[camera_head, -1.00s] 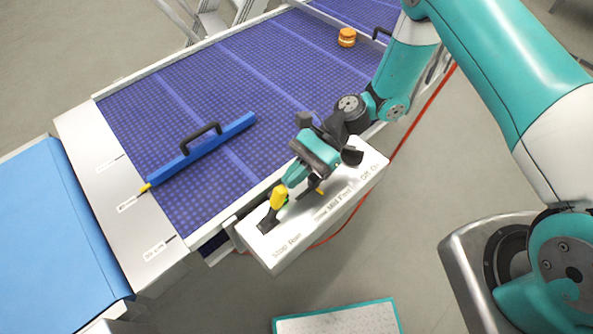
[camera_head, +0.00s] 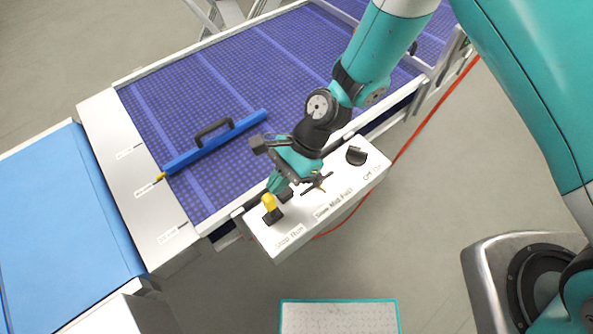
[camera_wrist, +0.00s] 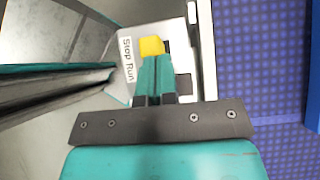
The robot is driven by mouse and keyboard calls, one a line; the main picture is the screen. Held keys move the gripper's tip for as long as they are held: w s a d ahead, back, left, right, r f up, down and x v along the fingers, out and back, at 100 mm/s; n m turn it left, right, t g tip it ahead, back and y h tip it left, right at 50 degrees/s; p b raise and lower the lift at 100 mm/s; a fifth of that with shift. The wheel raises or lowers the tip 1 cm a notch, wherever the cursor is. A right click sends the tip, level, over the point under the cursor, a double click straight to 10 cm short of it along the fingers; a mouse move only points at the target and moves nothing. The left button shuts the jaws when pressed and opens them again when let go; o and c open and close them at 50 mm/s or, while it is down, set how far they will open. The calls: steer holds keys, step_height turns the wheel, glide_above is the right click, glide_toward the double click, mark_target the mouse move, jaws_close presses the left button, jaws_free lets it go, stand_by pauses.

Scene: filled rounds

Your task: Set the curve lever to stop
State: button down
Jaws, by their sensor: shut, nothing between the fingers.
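The lever with the yellow handle (camera_head: 269,202) stands on the white control box (camera_head: 345,185), beside the label "Stop Run". Its handle now leans to the left, toward the Stop end. In the wrist view the yellow handle (camera_wrist: 151,46) shows level with the word Stop. My gripper (camera_head: 278,186) is shut and empty, with its tips right beside the handle on the Run side. The fingertips (camera_wrist: 154,62) also show in the wrist view against the handle's edge; I cannot tell whether they touch. The lever's lower part is partly hidden there.
A second lever (camera_head: 319,187) at "Slow Mid Fast" sits close under my wrist, and a black knob (camera_head: 356,156) is at the box's far end. The blue conveyor belt (camera_head: 185,85) with a blue bar (camera_head: 215,142) lies behind.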

steer(key=shift+s+a+b, duration=0.15)
steer(key=shift+s+a, duration=0.65)
steer(key=shift+a, duration=0.25)
steer(key=shift+s+a+b, duration=0.15)
steer(key=shift+s+a, duration=0.65)
steer(key=shift+a, duration=0.2)
steer(key=a+r+b+v, duration=0.1)
steer(key=v, duration=1.2)
steer(key=shift+s+r+b, duration=0.15)
steer(key=shift+s+b, duration=0.15)
steer(key=shift+s, duration=0.1)
steer(key=shift+a, duration=0.1)
